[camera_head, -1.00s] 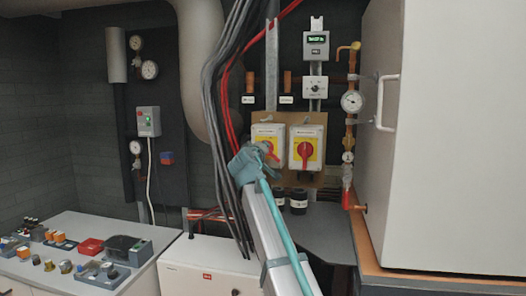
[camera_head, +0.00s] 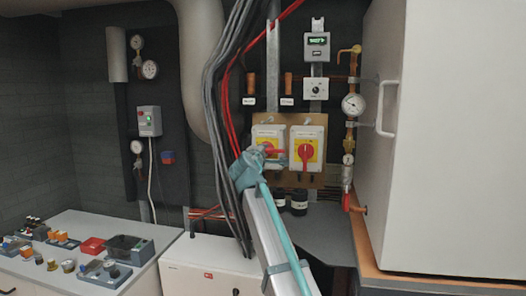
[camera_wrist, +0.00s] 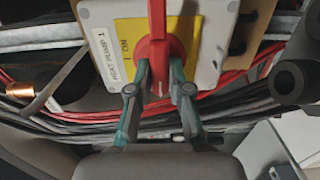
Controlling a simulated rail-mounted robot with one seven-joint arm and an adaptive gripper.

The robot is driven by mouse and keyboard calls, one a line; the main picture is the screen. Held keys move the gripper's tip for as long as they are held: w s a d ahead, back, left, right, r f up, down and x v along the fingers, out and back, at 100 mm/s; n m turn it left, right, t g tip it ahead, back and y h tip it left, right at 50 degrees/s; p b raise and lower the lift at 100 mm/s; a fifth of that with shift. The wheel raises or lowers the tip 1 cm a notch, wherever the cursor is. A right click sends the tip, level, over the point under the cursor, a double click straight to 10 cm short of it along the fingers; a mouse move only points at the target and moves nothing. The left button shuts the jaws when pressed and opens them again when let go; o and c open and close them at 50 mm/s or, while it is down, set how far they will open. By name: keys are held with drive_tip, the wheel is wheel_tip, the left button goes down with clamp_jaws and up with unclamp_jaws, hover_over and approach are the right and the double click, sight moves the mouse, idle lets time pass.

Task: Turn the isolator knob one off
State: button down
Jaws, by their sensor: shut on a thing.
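The isolator one box (camera_head: 268,134) is white with a yellow plate and a red knob (camera_head: 274,152). Its knob handle lies roughly sideways in the head view. My gripper (camera_head: 250,160) is at this knob from the lower left. In the wrist view the "HEAT PUMP 1" box (camera_wrist: 105,42) shows a "1 ON" mark beside the red knob (camera_wrist: 158,35). My gripper (camera_wrist: 160,80) is shut on the knob handle there, one finger on each side. The tips partly hide the handle.
A second isolator box (camera_head: 306,135) with its red knob pointing down stands close on the right. Grey and red cables (camera_head: 225,90) hang just left. A large white cabinet (camera_head: 440,130) fills the right side. A bench (camera_head: 60,228) with small parts is at lower left.

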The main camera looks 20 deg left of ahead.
idle(0.4)
drive_tip(key=c, duration=1.1)
unclamp_jaws()
drive_tip(key=shift+s, duration=0.1)
drive_tip(key=s, duration=0.4)
drive_tip(key=s+d, duration=0.1)
drive_tip(key=s, duration=0.2)
drive_tip(key=s+d, duration=0.1)
drive_tip(key=s, duration=0.3)
drive_tip(key=shift+s, duration=0.35)
drive_tip(key=shift+a, duration=0.1)
